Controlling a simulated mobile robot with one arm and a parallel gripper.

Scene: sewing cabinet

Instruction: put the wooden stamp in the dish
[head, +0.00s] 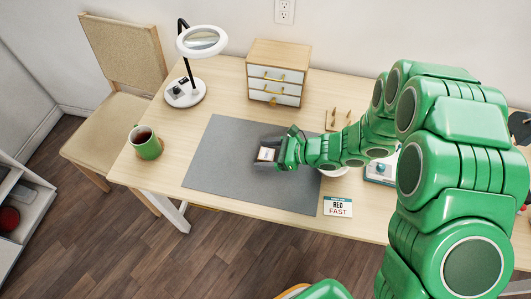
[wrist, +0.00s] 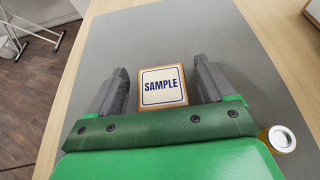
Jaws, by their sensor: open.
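The wooden stamp (wrist: 163,86) is a small square block with pale wooden sides and a white top face reading SAMPLE. It lies on the grey mat, and its light top (head: 266,154) also shows in the head view. My gripper (wrist: 161,80) is open, with one dark finger on each side of the stamp and visible gaps between. In the head view my gripper (head: 265,156) is low over the middle of the mat. A white rounded rim, probably the dish (head: 336,172), shows below my forearm at the mat's right edge, mostly hidden by the arm.
The grey mat (head: 222,150) is clear on its left. A green mug (head: 146,142) stands at the left, a magnifier lamp (head: 186,92) and small drawer cabinet (head: 276,72) behind. A card (head: 338,206) lies at the front right. A silver-topped round item (wrist: 282,138) is right of my gripper.

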